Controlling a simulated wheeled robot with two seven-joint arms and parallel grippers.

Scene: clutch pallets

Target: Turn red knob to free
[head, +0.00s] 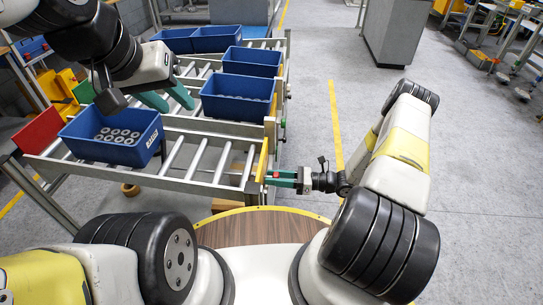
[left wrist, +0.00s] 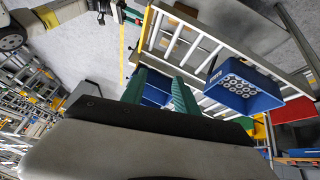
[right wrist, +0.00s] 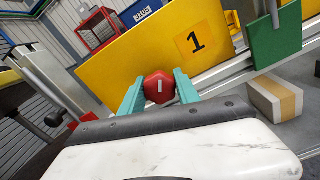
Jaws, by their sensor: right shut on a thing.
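The red knob (right wrist: 159,87) sits in front of a yellow plate (right wrist: 140,55) marked 1; a short white line on its face stands almost upright in the right wrist view. My right gripper (right wrist: 158,92) is shut on the knob, one teal finger on each side. In the head view this right gripper (head: 275,179) meets the near end of the lowest roller lane (head: 195,186). My left gripper (head: 170,101) is open and empty above the lanes, its two green fingers apart; they also show in the left wrist view (left wrist: 160,88).
A blue crate of metal rings (head: 85,128) stands on the lowest lane, beside a red plate (head: 38,130). More blue crates (head: 237,105) stand on lanes behind.

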